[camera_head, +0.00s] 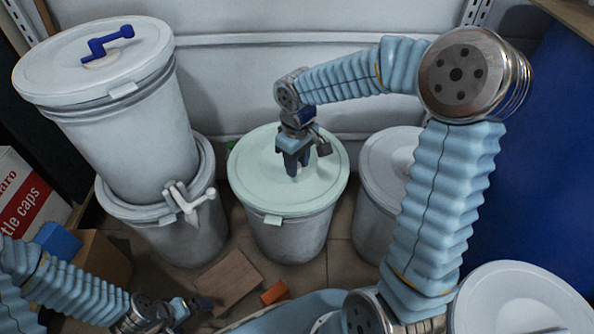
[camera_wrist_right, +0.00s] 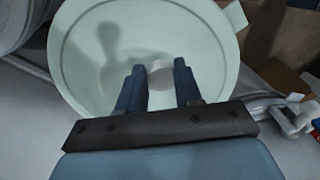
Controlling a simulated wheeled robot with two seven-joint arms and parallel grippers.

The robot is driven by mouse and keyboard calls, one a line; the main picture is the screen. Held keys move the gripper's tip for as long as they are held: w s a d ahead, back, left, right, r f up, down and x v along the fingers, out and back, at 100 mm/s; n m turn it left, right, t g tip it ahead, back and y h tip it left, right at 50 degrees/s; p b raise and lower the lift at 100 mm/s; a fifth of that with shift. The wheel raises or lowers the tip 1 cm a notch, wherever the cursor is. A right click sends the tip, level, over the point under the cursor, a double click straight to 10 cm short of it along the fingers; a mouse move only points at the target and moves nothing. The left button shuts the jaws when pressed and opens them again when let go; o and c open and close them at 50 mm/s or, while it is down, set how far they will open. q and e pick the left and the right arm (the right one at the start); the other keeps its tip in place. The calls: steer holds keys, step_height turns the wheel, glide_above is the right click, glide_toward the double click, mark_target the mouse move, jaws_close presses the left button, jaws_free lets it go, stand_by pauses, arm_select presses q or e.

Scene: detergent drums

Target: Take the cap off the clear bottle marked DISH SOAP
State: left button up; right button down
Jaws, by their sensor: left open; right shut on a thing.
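No clear bottle marked DISH SOAP can be made out in either view. My right gripper (camera_head: 291,170) points down at the middle of a pale green lid (camera_head: 250,172) on a grey drum (camera_head: 292,237). In the right wrist view, its two fingers (camera_wrist_right: 158,85) stand on either side of a small pale knob (camera_wrist_right: 160,73) at the lid's middle, and it is shut on that knob. The lid looks seated on the drum. My left gripper (camera_head: 200,306) is low at the bottom left, open and empty, near the floor and apart from the drums.
Two stacked drums (camera_head: 135,135) stand at the left, the upper lid bearing a blue crank handle (camera_head: 107,43). Another lidded drum (camera_head: 383,175) is close on the right. A brown board (camera_head: 228,280) and an orange block (camera_head: 274,292) lie in front. A white-and-red box (camera_head: 25,200) is far left.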

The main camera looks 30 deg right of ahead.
mark_target(297, 180)
steer(key=shift+w+d+f, duration=0.1)
steer(key=shift+w+f, duration=0.1)
steer(key=shift+f, duration=0.1)
steer(key=shift+w+d+f+b, duration=0.15)
steer(key=shift+f+b, duration=0.2)
steer(key=shift+f, duration=1.35)
steer(key=shift+f, duration=0.2)
steer(key=c, duration=0.8)
jaws_free()
steer(key=shift+o, duration=0.2)
steer(key=shift+r, duration=0.1)
